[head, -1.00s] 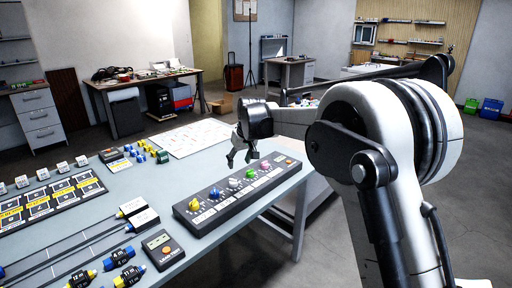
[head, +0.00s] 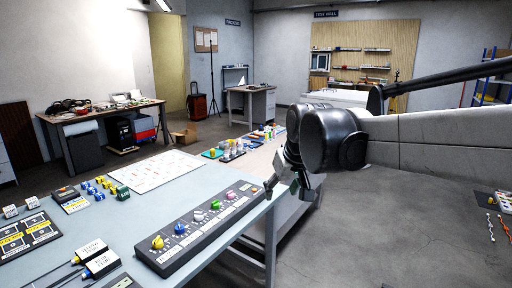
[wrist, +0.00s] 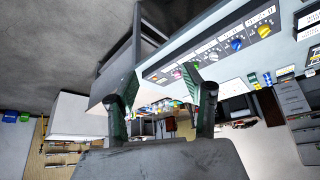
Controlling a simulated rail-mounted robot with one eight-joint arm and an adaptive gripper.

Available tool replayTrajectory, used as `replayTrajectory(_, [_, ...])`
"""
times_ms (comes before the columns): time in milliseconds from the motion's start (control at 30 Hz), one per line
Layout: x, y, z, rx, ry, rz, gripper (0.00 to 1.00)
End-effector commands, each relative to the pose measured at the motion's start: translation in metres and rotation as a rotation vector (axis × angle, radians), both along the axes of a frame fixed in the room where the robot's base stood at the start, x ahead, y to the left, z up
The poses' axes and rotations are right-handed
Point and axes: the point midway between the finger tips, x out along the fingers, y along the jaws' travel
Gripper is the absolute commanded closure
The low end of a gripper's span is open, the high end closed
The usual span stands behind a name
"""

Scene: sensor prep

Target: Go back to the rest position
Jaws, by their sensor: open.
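My gripper (head: 284,188) is just right of the near table's right edge in the head view, at the end of my arm. In the wrist view my gripper (wrist: 162,98) shows its two fingers wide apart with nothing between them. The dark control panel (head: 205,228) with colored knobs lies on the table, left of my gripper and apart from it. It also shows in the wrist view (wrist: 215,47), beyond the fingers.
The near table (head: 70,218) holds a white printed sheet (head: 150,171), small blue and green connectors (head: 105,187), and labeled mats (head: 28,232). Another bench (head: 258,158) with small items stands behind. Grey floor (head: 400,230) to the right is largely open.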

Motion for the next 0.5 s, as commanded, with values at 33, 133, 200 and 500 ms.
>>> replayTrajectory(33, [-0.016,-0.012,0.000,0.002,-0.006,-0.019,0.54])
replayTrajectory(133, [-0.045,-0.032,-0.001,0.006,-0.017,-0.057,0.54])
replayTrajectory(200, [-0.065,-0.045,-0.004,0.008,-0.025,-0.082,0.54])
replayTrajectory(500, [-0.150,-0.092,-0.029,0.020,-0.062,-0.193,0.54])
